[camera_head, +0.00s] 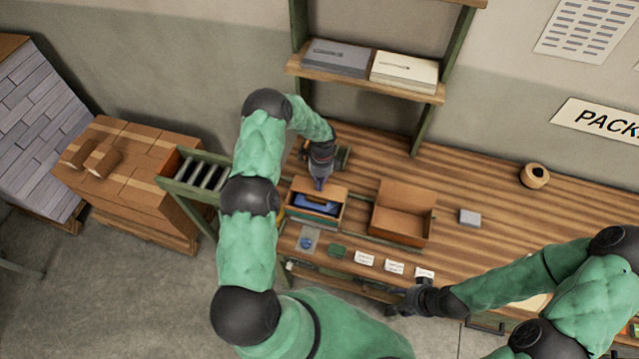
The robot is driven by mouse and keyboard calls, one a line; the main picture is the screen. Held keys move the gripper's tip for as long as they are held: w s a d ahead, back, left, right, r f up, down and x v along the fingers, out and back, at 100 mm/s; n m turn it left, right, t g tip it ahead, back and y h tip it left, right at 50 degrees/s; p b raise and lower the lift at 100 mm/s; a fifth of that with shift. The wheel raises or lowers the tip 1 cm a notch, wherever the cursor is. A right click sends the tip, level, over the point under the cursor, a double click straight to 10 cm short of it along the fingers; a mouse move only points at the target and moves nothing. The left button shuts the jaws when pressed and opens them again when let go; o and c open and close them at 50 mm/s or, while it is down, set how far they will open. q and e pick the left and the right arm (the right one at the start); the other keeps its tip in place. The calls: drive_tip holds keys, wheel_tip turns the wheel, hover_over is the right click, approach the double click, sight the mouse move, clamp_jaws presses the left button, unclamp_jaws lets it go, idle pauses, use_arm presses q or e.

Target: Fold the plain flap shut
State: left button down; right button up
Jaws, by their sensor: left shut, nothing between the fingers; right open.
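A small cardboard box (328,221) stands on the wooden table with a dark blue thing (316,204) inside. Its top is at least partly open, and a brown flap (336,192) shows at its back edge. I cannot tell for sure which flap is the plain one. My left gripper (319,185) is shut and empty, pointing down at the back edge of this box; I cannot tell if it touches the flap. My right gripper (394,304) is open and empty, at the table's front edge, well away from the box.
A second open, empty cardboard box (402,229) stands to the right. A grey block (469,217) and a tape roll (534,176) lie further right. A roller conveyor (204,174) is at the left.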

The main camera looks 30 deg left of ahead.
use_arm(q)
drive_tip(key=c, duration=0.7)
unclamp_jaws()
drive_tip(key=shift+r, duration=0.1)
drive_tip(key=o, duration=0.7)
drive_tip(key=v, duration=1.2)
